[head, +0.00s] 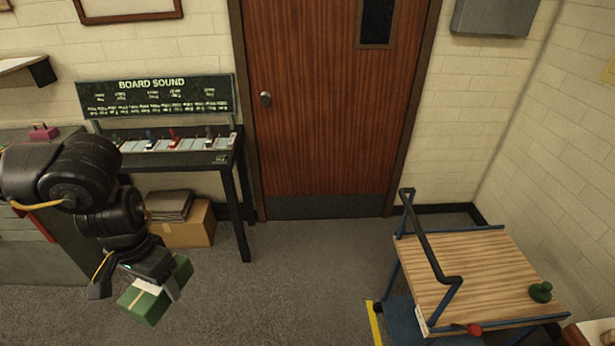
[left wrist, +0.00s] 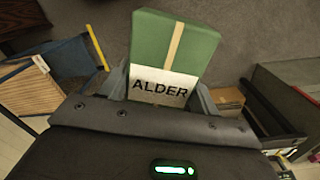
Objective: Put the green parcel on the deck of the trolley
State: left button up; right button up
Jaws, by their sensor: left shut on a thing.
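The green parcel (head: 146,304) has a pale strap and hangs in my left gripper (head: 143,284) above the grey floor, at the lower left of the head view. In the left wrist view the parcel (left wrist: 178,42) shows a white label reading ALDER, and the fingers of my left gripper (left wrist: 160,88) are shut on its sides. The trolley stands at the lower right of the head view, with a wooden deck (head: 465,270), blue frame and dark handle. The deck also shows in the left wrist view (left wrist: 30,92). The parcel is well left of the trolley. My right gripper is not in view.
A green knob-shaped object (head: 540,292) sits on the deck's right part, and a red one (head: 474,329) is at its front edge. A cardboard box (head: 188,228) lies under the BOARD SOUND desk (head: 185,155). Floor between parcel and trolley is clear.

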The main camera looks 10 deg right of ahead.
aim_at(441, 290)
jog(key=i, duration=2.4)
jog(key=z, duration=4.55)
jog(key=i, duration=0.5)
jog(key=u, duration=0.05)
